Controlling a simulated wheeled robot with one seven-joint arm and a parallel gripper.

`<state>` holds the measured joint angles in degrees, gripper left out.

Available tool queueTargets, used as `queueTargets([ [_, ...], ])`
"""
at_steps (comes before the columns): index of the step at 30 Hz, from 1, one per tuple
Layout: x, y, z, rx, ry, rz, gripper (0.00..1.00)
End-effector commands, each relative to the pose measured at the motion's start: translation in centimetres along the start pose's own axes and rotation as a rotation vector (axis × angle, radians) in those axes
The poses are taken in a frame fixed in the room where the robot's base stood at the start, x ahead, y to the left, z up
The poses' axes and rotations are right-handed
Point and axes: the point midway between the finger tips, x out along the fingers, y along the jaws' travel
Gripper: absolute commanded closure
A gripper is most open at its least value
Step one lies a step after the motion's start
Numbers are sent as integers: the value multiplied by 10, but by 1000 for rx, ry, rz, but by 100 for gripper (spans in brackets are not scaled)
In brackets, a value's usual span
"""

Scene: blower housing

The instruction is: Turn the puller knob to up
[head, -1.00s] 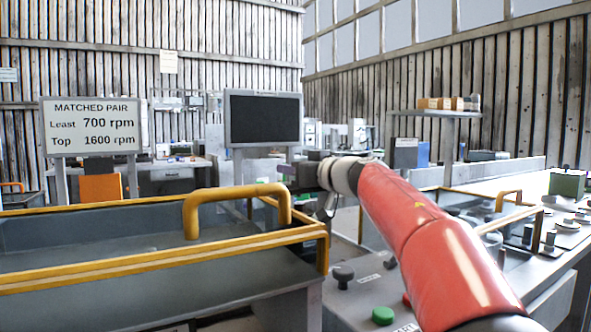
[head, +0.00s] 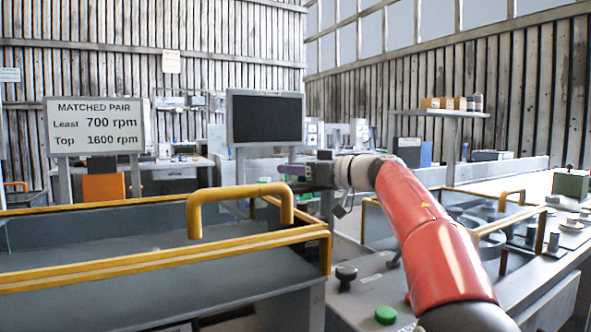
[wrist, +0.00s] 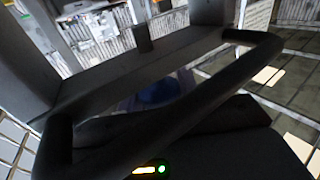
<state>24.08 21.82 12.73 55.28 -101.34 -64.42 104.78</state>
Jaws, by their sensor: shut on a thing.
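My gripper (head: 298,178) is small and dark in the head view, at the end of my red arm, just below the dark screen and behind the yellow handle. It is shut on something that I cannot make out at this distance. The wrist view is dark; a thick dark bar (wrist: 165,110) with bent ends crosses it, and a blurred blue patch (wrist: 157,92) shows behind. A black knob (head: 346,274) stands on the grey panel at lower centre, well below and nearer than my gripper. I cannot tell whether it is the puller knob; its setting is not readable.
A green button (head: 386,315) is beside the black knob. A grey trough with a yellow rail (head: 150,266) and yellow handle (head: 240,195) fills the left front. A sign (head: 98,125) reads 700 and 1600 rpm. A machine bench with a green box (head: 571,184) stands at right.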

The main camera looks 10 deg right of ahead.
Motion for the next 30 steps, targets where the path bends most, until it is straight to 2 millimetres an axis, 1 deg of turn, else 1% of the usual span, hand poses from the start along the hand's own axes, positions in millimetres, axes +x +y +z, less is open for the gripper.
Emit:
queueTargets([
  [4, 0, 0, 1, 2, -2, -1, 88],
  [5, 0, 0, 1, 3, -2, -1, 62],
  [9, 0, 0, 1, 2, -1, 0, 44],
  [17, 0, 0, 0, 1, -1, 1, 43],
  [20, -5, 0, 0, 0, -1, 1, 43],
  [23, -19, 0, 0, -1, -1, 4, 43],
  [30, -60, 1, 1, 1, -2, 4, 43],
])
